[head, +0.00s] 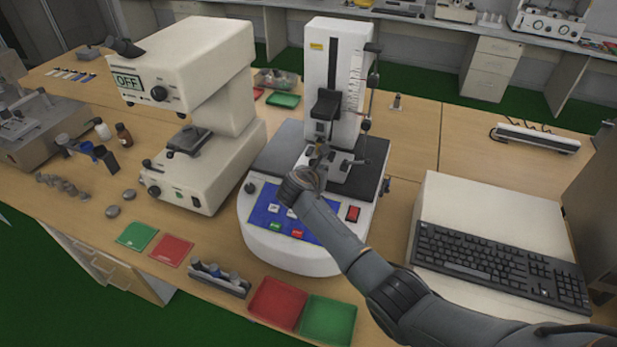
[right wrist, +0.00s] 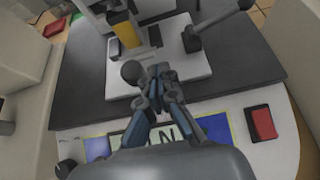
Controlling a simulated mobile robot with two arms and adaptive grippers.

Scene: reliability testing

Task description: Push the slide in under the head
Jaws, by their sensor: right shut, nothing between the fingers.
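The tester is a white machine with an upright column (head: 333,60) and a black head (head: 326,104) on its front. Below the head, a pale plate (head: 343,172), which looks like the slide, lies on the dark deck; in the right wrist view it shows as a white plate (right wrist: 185,62) with a yellow part (right wrist: 126,34) at its far side. My right gripper (head: 320,158) is at the front of this plate. In the right wrist view its fingers (right wrist: 155,82) are shut and empty, beside a round dark knob (right wrist: 132,72). I cannot tell whether they touch. My left gripper is out of view.
An OFF-marked instrument (head: 190,70) stands left, a keyboard (head: 500,260) right, red and green trays (head: 328,320) in front.

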